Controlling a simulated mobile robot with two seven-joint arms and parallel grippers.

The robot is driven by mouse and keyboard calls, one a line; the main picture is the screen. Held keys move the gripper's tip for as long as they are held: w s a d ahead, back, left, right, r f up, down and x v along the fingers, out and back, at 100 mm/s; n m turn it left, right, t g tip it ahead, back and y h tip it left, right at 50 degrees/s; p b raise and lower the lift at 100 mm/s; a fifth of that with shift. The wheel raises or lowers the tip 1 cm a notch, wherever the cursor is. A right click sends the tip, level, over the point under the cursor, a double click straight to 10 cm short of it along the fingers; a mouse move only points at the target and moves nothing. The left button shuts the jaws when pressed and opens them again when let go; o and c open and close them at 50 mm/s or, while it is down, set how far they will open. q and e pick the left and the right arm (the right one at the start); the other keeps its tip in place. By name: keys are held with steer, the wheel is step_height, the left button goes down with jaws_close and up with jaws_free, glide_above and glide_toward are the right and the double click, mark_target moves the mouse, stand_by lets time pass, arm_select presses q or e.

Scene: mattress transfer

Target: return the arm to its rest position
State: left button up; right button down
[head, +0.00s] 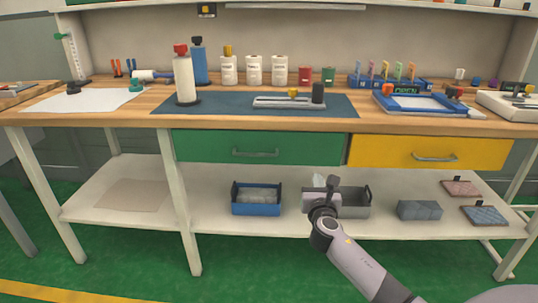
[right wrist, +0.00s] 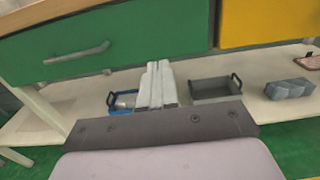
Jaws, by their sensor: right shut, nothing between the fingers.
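My right gripper (head: 319,182) is in front of the workbench, at the height of its lower shelf. It is shut and empty. Its closed fingers also show in the right wrist view (right wrist: 158,85), pointing toward the space under the green drawer. In the head view the arm comes in from the bottom right. My left gripper is in neither view.
The bench has a green drawer (head: 255,149) and a yellow drawer (head: 420,153), both closed. A blue bin (head: 257,208) and a grey bin (head: 357,210) stand on the lower shelf (head: 215,215). Bottles stand on the top. Green floor lies in front.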

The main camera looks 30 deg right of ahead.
steer(key=s+a+f+m+g+y, duration=0.2)
steer(key=s+a+f+m+y, duration=0.3)
steer(key=s+a+f+m, duration=0.5)
steer(key=s+a+f+m+g+y, duration=0.2)
steer(key=s+a+f+m+y, duration=0.5)
steer(key=s+a+m, duration=1)
step_height(320, 180, up, 13)
steer(key=d+p, duration=0.1)
steer(key=p, duration=1.5)
steer(key=shift+d+g, duration=0.3)
